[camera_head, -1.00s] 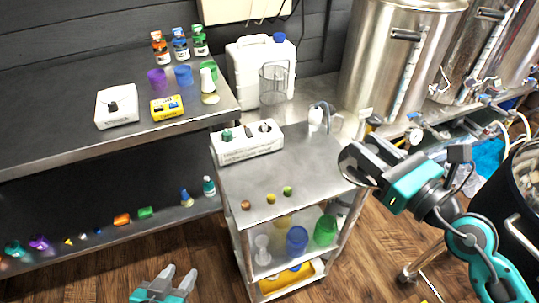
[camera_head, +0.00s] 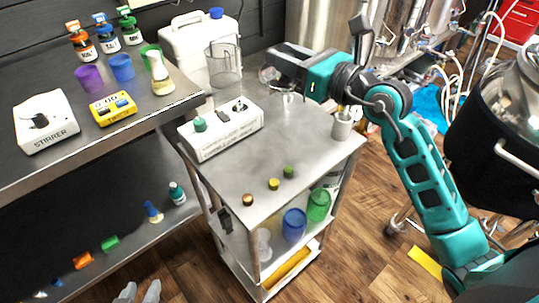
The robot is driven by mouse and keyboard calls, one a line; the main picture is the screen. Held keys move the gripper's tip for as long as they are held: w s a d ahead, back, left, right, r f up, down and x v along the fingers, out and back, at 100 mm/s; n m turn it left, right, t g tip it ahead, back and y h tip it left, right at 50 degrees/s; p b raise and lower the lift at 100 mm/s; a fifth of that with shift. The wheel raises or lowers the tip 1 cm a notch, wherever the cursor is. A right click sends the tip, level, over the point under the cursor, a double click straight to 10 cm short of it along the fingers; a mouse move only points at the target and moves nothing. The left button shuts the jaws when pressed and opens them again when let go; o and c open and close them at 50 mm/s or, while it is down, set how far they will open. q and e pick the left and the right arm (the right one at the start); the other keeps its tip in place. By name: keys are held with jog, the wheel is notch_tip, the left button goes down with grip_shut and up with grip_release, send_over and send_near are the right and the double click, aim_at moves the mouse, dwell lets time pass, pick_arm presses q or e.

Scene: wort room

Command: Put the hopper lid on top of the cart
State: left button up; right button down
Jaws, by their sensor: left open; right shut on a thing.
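The cart (camera_head: 235,178) is a grey metal trolley with lower shelves, in the middle of the head view. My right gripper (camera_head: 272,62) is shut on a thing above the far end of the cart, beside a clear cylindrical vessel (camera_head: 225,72).
The cart top holds a white device (camera_head: 222,130) with knobs, small coloured balls (camera_head: 273,184) and a grey cup (camera_head: 342,126). Its middle and front right are bare. A bench with a stirrer (camera_head: 46,122) stands left; a black kettle (camera_head: 490,150) stands right.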

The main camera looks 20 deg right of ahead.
jog(key=r+m+h+b, duration=0.2)
jog(key=b, duration=0.2)
send_over(296, 134)
jog(key=a+x, duration=0.1)
jog(key=x, duration=0.1)
jog(key=shift+t, duration=0.4)
jog(key=f+b, duration=0.2)
jog(key=f, duration=0.4)
jog(key=f+b, duration=0.3)
jog(key=f, duration=0.3)
jog(key=f+b, duration=0.2)
jog(key=f, duration=0.5)
jog(key=shift+w+d, duration=0.25)
jog(key=shift+d, duration=0.15)
jog(key=shift+f, duration=0.2)
jog(key=c, duration=1.1)
grip_release()
jog(key=shift+f, duration=0.15)
pick_arm(q)
notch_tip(296, 134, down, 10)
jog(key=w+d, duration=0.1)
jog(key=shift+w+d+r+h, duration=0.15)
jog(key=shift+w+d+h, duration=0.15)
jog(key=shift+d+h, duration=0.1)
pick_arm(e)
jog(key=o, duration=0.3)
